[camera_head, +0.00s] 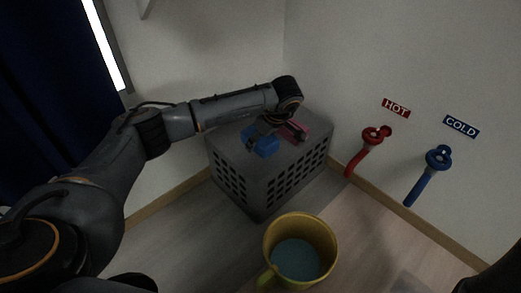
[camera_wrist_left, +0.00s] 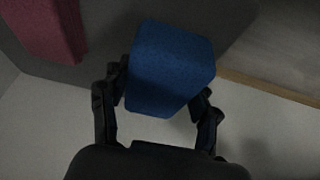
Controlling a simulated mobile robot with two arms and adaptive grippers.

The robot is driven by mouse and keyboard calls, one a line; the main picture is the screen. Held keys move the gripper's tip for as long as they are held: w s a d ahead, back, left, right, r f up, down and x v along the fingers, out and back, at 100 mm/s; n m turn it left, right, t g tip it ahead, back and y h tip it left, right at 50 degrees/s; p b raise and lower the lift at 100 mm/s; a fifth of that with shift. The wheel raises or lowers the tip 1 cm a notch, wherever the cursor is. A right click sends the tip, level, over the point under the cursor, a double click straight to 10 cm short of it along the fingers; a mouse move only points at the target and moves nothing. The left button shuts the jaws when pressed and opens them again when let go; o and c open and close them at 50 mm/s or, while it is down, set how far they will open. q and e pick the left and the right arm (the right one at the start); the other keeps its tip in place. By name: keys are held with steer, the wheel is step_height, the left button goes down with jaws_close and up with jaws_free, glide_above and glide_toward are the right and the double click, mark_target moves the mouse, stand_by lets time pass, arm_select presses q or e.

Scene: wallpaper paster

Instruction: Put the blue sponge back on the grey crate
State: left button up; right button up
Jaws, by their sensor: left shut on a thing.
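The blue sponge (camera_head: 262,143) is at the top of the grey crate (camera_head: 240,187), near its left front edge. My left gripper (camera_head: 262,131) is shut on it, with the arm reaching over the crate from the left. In the left wrist view the blue sponge (camera_wrist_left: 168,68) sits between the two fingers (camera_wrist_left: 158,98). I cannot tell whether the sponge touches the crate top or is held just above it. My right gripper is not in view.
A yellow bucket (camera_head: 300,250) with bluish liquid stands in front of the crate. Red (camera_head: 362,158) and blue (camera_head: 427,178) taps are on the right wall.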

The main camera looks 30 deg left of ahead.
arm_select(q)
steer(key=shift+w+f, duration=0.1)
steer(key=shift+f, duration=1.4)
steer(key=shift+f, duration=0.1)
steer(key=shift+f+b, duration=0.3)
steer(key=shift+f, duration=0.1)
steer(key=o, duration=1.2)
